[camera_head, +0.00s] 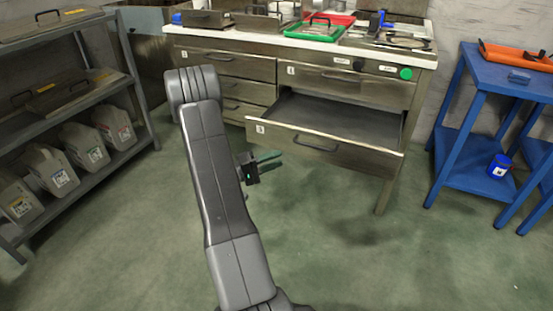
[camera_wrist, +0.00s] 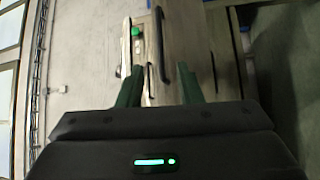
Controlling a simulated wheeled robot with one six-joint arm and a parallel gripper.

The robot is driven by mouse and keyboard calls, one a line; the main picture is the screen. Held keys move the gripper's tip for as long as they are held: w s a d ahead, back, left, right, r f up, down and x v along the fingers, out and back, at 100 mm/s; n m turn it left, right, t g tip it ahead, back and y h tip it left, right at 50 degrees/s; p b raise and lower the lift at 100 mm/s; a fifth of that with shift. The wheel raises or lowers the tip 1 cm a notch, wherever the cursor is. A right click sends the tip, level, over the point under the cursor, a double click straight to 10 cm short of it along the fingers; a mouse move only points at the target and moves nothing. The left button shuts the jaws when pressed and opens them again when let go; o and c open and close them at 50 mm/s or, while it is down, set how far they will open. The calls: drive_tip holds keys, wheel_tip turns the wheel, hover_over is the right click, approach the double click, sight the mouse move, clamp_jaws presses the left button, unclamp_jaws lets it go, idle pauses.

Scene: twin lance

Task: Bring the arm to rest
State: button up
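My arm (camera_head: 215,165) reaches forward from the bottom of the head view, in front of the workbench. My gripper (camera_head: 275,161) is at its far end, just left of and in front of the open drawer (camera_head: 340,155). In the wrist view my gripper (camera_wrist: 161,82) has its two green fingers spread apart with nothing held between them.
The pulled-out drawer looks empty and juts over the floor. The workbench (camera_head: 270,42) carries green and red trays. A grey shelf (camera_head: 60,80) with several jugs stands left. A blue table (camera_head: 505,80) with an orange tray stands right. The floor (camera_head: 400,265) at front right is clear.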

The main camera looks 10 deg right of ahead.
sight(314, 146)
drive_tip(key=shift+b+x, duration=1.6)
drive_tip(key=shift+x, duration=5.4)
drive_tip(key=shift+r, duration=0.1)
